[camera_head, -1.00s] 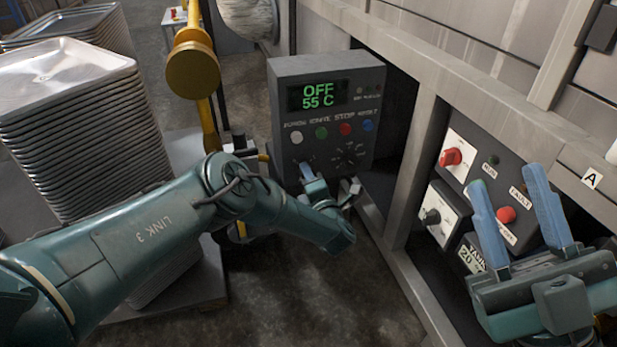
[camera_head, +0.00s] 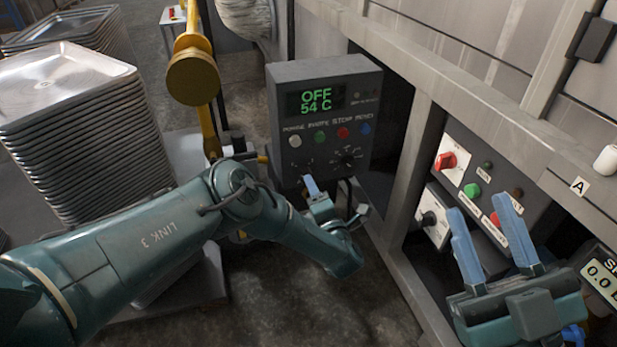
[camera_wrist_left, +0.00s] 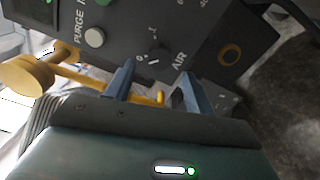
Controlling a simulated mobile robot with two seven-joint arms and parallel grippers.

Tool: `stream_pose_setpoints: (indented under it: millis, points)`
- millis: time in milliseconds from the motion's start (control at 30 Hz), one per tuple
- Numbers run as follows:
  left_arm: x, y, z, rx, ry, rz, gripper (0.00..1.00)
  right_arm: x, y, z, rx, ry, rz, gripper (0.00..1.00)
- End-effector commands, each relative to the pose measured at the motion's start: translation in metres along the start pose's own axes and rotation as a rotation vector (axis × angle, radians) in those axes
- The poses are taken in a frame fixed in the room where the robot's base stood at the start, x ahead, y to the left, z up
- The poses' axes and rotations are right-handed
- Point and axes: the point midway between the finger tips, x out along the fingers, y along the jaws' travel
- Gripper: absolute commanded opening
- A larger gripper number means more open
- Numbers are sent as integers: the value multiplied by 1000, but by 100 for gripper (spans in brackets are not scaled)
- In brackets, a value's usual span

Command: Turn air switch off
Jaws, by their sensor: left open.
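The air switch (camera_wrist_left: 155,52) is a small dark knob beside the "AIR" label on the grey control box (camera_head: 275,110). In the left wrist view it lies between and just beyond the fingertips of my left gripper (camera_wrist_left: 157,70), which is open. I cannot tell whether either blue finger touches it. In the head view my left gripper (camera_head: 312,183) is at the lower front of the box, and the switch is hard to make out. My right gripper (camera_head: 480,207) is open and empty at the lower right, before a second panel.
The box display (camera_head: 316,101) reads OFF, 54 C, above a row of coloured buttons. Stacked metal trays (camera_head: 80,140) stand at left. A yellow post (camera_head: 190,75) is near my left arm. The right panel has a red knob (camera_head: 446,161) and a green button (camera_head: 472,190).

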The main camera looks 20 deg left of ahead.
Motion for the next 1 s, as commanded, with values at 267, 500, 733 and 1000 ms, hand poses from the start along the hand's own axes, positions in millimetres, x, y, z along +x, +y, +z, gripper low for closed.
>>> stream_pose_setpoints:
  millis: [267,500,733,1000]
  points:
    - [-60,2,1,0,-1,-3,54,-12,-9,17,111,-174,20,36]
    - [-81,0,0,-1,0,-1,54,-18,-13,24,143,-226,25,36]
    - [-82,0,0,-1,0,0,54,-19,-14,25,145,-230,25,36]
    - [-82,0,0,-1,0,0,54,-19,-13,24,145,-229,25,36]
